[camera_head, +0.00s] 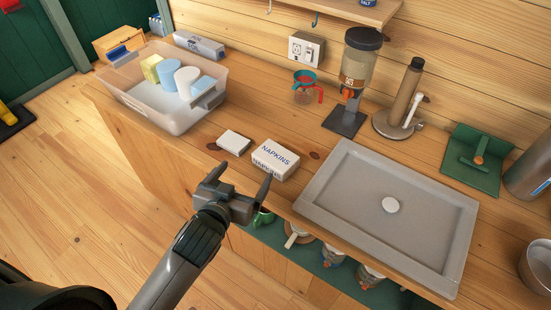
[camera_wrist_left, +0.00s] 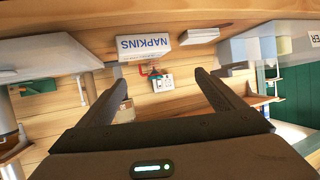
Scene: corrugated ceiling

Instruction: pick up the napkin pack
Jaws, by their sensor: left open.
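The napkin pack (camera_head: 275,160) is a white box with blue "NAPKINS" lettering. It lies on the wooden counter near its front edge, left of the grey tray. In the left wrist view the pack (camera_wrist_left: 143,46) appears upside down, beyond the fingertips and near the middle. My left gripper (camera_head: 243,183) is open and empty, in front of the pack and apart from it. Its two fingers also show in the left wrist view (camera_wrist_left: 160,84), spread wide. My right gripper is not in view.
A small white block (camera_head: 233,142) lies just left of the pack. A clear bin (camera_head: 178,123) with cups and a sponge stands at the left. The grey tray (camera_head: 340,218) is close on the right. A dispenser (camera_head: 345,121) stands behind. Cups (camera_head: 333,254) sit on a shelf below the counter.

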